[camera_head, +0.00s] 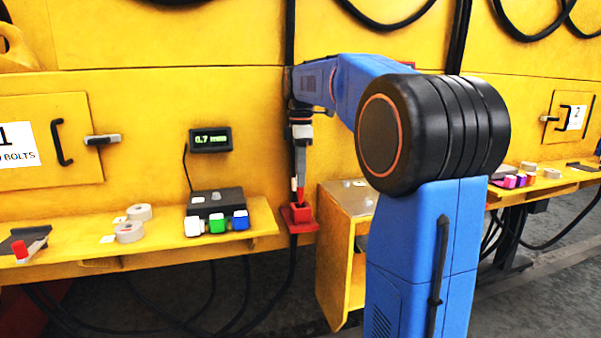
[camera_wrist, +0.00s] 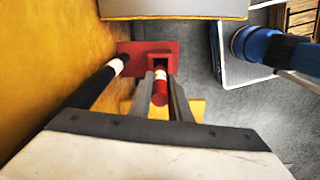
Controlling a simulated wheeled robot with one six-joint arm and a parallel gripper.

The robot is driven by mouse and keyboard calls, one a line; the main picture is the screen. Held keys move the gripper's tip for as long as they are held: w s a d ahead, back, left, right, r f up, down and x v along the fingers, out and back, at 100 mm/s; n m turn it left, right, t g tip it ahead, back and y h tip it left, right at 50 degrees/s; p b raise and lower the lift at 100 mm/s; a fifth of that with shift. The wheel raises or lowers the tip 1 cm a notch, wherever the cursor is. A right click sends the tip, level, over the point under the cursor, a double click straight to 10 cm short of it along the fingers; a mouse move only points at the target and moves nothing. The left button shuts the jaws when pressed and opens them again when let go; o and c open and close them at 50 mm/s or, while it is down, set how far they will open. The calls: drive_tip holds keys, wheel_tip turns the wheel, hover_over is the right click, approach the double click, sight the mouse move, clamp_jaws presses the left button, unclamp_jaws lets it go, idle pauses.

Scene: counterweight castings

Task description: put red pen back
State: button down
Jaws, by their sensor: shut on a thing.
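The red pen (camera_wrist: 160,97) is between my gripper's fingers (camera_wrist: 160,95) in the wrist view, with a white band near its far end. That end is at the opening of a red holder (camera_wrist: 138,47), which is fixed by the yellow wall. In the head view my gripper (camera_head: 299,185) points down right above the red holder (camera_head: 297,214), with a bit of red pen (camera_head: 300,195) showing between the fingertips and the holder. The pen looks upright. How deep its lower end sits in the holder is hidden.
A yellow shelf (camera_head: 75,254) to the left carries tape rolls (camera_head: 130,231) and a dark box with white, green and blue blocks (camera_head: 217,224). A yellow cabinet (camera_head: 338,262) stands close to the right of the holder. A black cable (camera_wrist: 92,88) runs beside the holder.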

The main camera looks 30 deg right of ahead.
sight(301, 197)
drive_tip(key=shift+f, duration=2.6)
idle(0.7)
drive_tip(key=c, duration=1.6)
unclamp_jaws()
drive_tip(key=shift+o, duration=0.2)
wheel_tip(301, 197, up, 24)
drive_tip(key=shift+r, duration=0.2)
drive_tip(key=s+a+f+m+t, duration=0.2)
drive_tip(key=s+a+f+m, duration=0.4)
drive_tip(key=s+a+f, duration=0.55)
drive_tip(key=s+a+f+m+t, duration=0.1)
drive_tip(key=s+f+m, duration=0.1)
drive_tip(key=s+f, duration=0.4)
drive_tip(key=s+a+f+m+t, duration=0.1)
drive_tip(key=s+f, duration=0.5)
drive_tip(key=f, duration=0.6)
drive_tip(key=s+a+f+m, duration=0.2)
drive_tip(key=s+f+m, duration=0.2)
drive_tip(key=f, duration=0.5)
drive_tip(key=s, duration=0.2)
drive_tip(key=shift+s+a+f+t, duration=0.15)
drive_tip(key=shift+s+f+t, duration=0.2)
drive_tip(key=shift+t, duration=0.05)
